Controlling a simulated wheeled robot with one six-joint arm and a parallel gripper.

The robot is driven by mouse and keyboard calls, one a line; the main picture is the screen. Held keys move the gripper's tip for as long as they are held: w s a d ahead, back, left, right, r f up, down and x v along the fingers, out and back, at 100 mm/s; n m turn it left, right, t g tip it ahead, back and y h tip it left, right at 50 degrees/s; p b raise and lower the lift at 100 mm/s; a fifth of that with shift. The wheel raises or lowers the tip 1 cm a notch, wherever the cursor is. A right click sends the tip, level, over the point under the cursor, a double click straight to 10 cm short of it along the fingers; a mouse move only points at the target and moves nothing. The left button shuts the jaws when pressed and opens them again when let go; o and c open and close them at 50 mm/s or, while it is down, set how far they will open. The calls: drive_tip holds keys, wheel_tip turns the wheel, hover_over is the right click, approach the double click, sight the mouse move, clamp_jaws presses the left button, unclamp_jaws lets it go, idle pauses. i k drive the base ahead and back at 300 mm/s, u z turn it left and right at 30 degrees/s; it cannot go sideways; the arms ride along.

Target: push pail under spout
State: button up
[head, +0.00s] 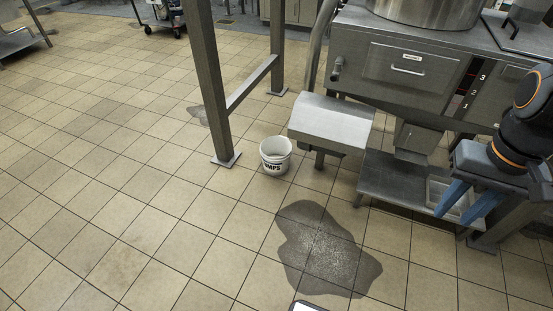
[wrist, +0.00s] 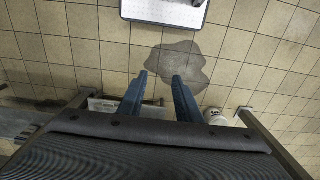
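A small white pail (head: 275,155) with dark lettering stands upright on the tiled floor, left of the grey metal chute-like hood (head: 332,122) on the machine's front, which may be the spout. The pail's mouth is not directly below the hood in the head view. The pail also shows at the right in the wrist view (wrist: 216,116), partly hidden behind my wrist housing. My gripper (head: 455,214) has blue fingers, spread apart with nothing between them; they also show in the wrist view (wrist: 160,77). It is up at the right, well away from the pail.
A dark wet patch (head: 325,250) lies on the floor in front of the pail. A steel post (head: 205,80) stands close left of the pail. A low steel shelf (head: 395,185) with a tray stands to the right. Floor at left is clear.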

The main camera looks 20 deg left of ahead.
sight(275, 151)
drive_tip(key=k, duration=0.5)
drive_tip(key=u, duration=2.25)
drive_tip(key=i, duration=1.4)
drive_tip(key=z, duration=2.2)
